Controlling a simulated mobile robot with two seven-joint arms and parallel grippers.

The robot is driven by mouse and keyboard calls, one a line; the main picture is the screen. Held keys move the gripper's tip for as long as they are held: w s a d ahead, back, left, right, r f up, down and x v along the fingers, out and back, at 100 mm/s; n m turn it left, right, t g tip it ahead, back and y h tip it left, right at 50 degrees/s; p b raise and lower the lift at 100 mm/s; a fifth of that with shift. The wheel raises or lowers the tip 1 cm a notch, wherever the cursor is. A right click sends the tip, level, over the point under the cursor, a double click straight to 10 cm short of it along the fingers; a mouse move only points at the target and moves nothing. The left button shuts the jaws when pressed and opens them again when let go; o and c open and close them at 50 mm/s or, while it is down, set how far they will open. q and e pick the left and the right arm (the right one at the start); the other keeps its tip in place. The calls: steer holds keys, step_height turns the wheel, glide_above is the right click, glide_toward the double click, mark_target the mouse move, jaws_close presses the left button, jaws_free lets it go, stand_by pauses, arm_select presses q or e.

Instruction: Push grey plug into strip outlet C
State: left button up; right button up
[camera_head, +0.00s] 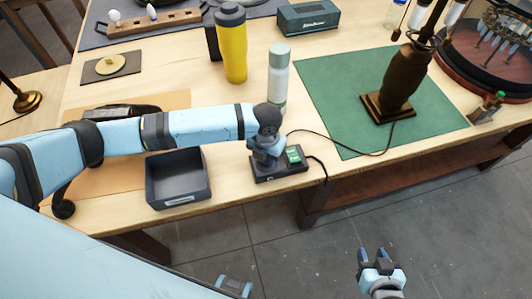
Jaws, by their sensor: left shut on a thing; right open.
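The power strip (292,171) lies near the table's front edge, with a green part (293,155) on its top. My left gripper (266,157) is directly over the strip's left part, pointing down and shut. The grey plug is hidden in its fingers. A thin dark cord (335,143) runs from there to the brown lamp (396,80). The outlets under the gripper, outlet C among them, cannot be made out, nor how deep the plug sits. My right gripper (377,258) is open and empty, over the floor in front of the table.
A dark open bin (178,200) stands left of the strip. A pale green bottle (278,75) and a yellow tumbler (231,45) stand behind. A green mat (325,95) lies under the lamp. A black cable (321,164) leaves the strip's right end toward the table edge.

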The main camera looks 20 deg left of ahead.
arm_select(q)
steer(key=shift+f, duration=0.4)
stand_by(0.3)
steer(key=o, duration=1)
